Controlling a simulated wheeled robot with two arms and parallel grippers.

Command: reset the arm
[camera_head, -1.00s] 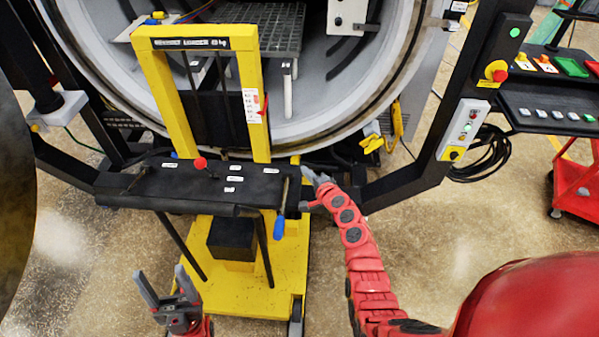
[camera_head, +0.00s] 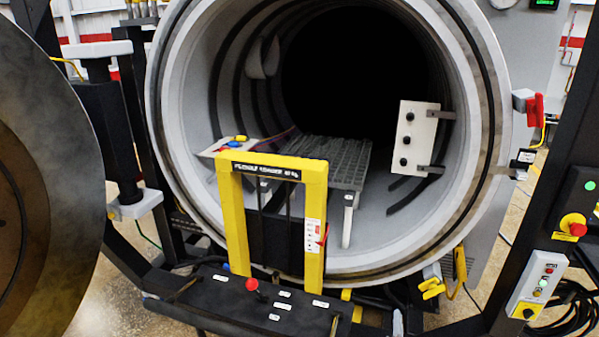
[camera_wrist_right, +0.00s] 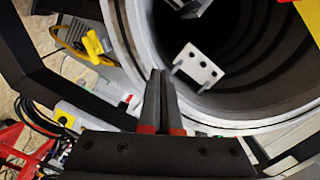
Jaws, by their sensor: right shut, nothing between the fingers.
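My right gripper (camera_wrist_right: 161,74) is shut and empty in the right wrist view. Its two dark fingers lie side by side, in front of the rim of the round furnace chamber (camera_wrist_right: 128,55). In the head view, a small pale tip at the bottom edge looks like my right gripper (camera_head: 398,322); the rest of that arm is out of frame. My left gripper shows in neither view now. The open furnace chamber (camera_head: 190,110) fills the middle of the head view, with a grey grid rack (camera_head: 345,160) inside.
A yellow loader frame (camera_head: 312,225) with a black panel (camera_head: 225,310) and red knob stands before the chamber. The round door (camera_head: 45,200) is at left. A control box (camera_head: 537,285) on a black post is at right. Yellow clamps (camera_head: 432,288) sit by the rim.

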